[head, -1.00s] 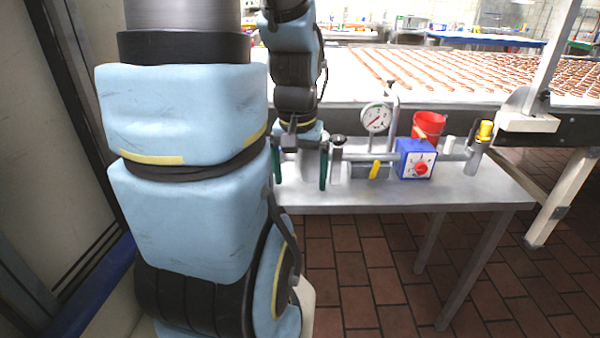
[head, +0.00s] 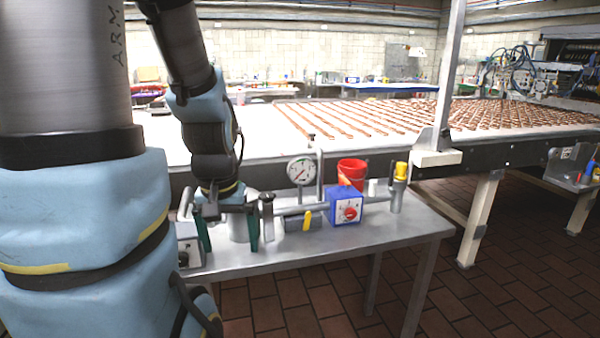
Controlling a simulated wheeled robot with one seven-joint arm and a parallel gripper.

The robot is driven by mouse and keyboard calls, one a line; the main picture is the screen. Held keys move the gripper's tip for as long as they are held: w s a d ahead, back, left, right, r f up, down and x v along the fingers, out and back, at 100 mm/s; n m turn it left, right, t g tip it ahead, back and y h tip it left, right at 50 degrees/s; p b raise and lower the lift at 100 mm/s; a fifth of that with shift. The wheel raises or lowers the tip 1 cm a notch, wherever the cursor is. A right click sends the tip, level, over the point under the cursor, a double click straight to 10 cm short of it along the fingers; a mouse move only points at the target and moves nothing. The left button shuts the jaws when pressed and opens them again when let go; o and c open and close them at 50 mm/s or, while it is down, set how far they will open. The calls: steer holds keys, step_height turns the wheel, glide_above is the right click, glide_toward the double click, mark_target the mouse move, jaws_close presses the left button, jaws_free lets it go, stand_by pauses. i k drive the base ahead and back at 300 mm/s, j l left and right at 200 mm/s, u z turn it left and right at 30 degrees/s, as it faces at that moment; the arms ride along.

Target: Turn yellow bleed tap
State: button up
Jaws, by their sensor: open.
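A pipe assembly stands on a grey metal bench (head: 300,258). A small yellow lever (head: 308,220) hangs tilted under its pipe, below a round white gauge (head: 300,170). A yellow-topped fitting (head: 401,171) stands upright at the pipe's right end. I cannot tell for certain which yellow part is the bleed tap. My gripper (head: 230,246) points down at the left of the assembly, its green fingers spread wide. It is left of both yellow parts and apart from them. A metal cylinder (head: 239,229) shows between or behind the fingers; the depth is unclear.
A blue box with a red knob (head: 346,208) sits on the pipe between the yellow parts. A red cup (head: 352,172) stands behind it. A grey box (head: 188,246) is left of my gripper. A conveyor with chocolate bars (head: 370,118) runs behind the bench.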

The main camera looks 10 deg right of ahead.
mark_target(309, 215)
steer(key=i+j+z, duration=0.2)
steer(key=j, duration=0.15)
steer(key=i+j+z, duration=0.2)
steer(key=j, duration=0.2)
steer(key=j+z, duration=0.2)
steer(key=j, duration=0.2)
